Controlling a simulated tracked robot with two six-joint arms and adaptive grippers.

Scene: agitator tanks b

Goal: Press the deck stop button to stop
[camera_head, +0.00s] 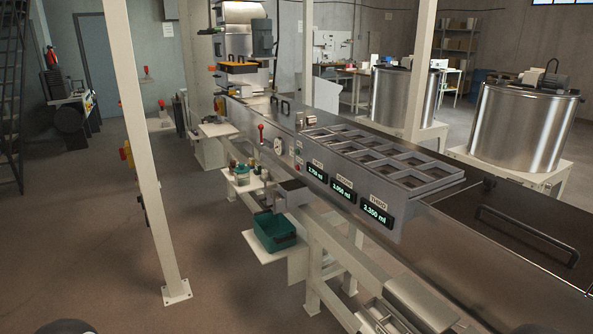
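The long metal deck (340,190) runs from the lower right towards the back. On its front face are small round controls (298,166), some reddish, left of three lit digital displays (316,173). A red-knobbed lever (261,131) and a round white dial (278,147) are further left on that face. Which control is the deck stop button is too small to tell. Neither of my grippers is in view.
A white post (150,165) stands in the left foreground. A teal bin (275,230) and small shelves stick out below the deck's front. Steel tanks (525,125) stand behind the deck. The brown floor (90,230) at the left is largely clear.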

